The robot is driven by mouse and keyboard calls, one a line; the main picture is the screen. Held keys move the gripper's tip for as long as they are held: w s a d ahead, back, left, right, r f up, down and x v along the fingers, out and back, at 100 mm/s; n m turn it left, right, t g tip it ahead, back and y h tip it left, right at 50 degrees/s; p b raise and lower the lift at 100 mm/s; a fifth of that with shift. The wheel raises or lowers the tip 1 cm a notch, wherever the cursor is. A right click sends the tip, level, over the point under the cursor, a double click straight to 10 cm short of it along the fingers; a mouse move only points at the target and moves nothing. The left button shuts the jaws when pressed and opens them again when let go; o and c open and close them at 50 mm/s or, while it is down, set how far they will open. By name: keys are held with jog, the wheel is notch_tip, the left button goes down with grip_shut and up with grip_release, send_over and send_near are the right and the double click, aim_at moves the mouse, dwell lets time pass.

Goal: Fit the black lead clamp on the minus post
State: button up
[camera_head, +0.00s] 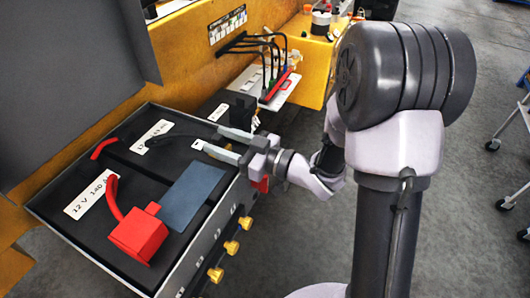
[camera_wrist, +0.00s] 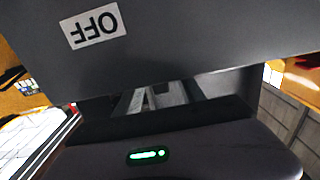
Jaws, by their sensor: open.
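My gripper (camera_head: 208,138) is open over the right edge of the black battery tray (camera_head: 110,263), with its two silver fingers pointing left. A black lead (camera_head: 172,138) curves across the far battery and its end runs to the fingertips. The black clamp cannot be made out clearly there, and neither can the minus post. A red lead (camera_head: 113,198) runs to a red block (camera_head: 138,235) on the near battery. In the wrist view the fingers (camera_wrist: 155,97) show only partly, behind a dark grey surface.
A blue-grey plate (camera_head: 192,197) lies beside the red block. A dark grey surface with an OFF label (camera_wrist: 94,25) fills the upper wrist view. Yellow knobs (camera_head: 231,248) stick out of the tray's front. A grey panel (camera_head: 60,75) stands at upper left. Thin cables (camera_head: 262,40) hang behind.

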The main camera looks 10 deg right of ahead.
jog(key=p+v, duration=0.2)
jog(key=v, duration=1.1)
jog(key=shift+s+d, duration=0.2)
jog(key=w+d+m+t+h, duration=0.25)
jog(key=w+d+h, duration=0.25)
jog(key=w+h, duration=0.25)
jog(key=d+r+m+g+h+b, duration=0.1)
jog(key=d+r+m+h+b, duration=0.1)
jog(key=d+r+m+h, duration=0.35)
jog(key=s+a+m+g, duration=0.3)
jog(key=s+a, duration=0.3)
jog(key=s, duration=0.5)
jog(key=s+a+f+m+g+b, duration=0.1)
jog(key=s+a+m+g, duration=0.2)
jog(key=s+a, duration=0.3)
jog(key=s, duration=0.4)
jog(key=shift+s+f+m+g+y, duration=0.2)
jog(key=shift+s+m+g+y, duration=0.15)
jog(key=shift+m+y, duration=0.05)
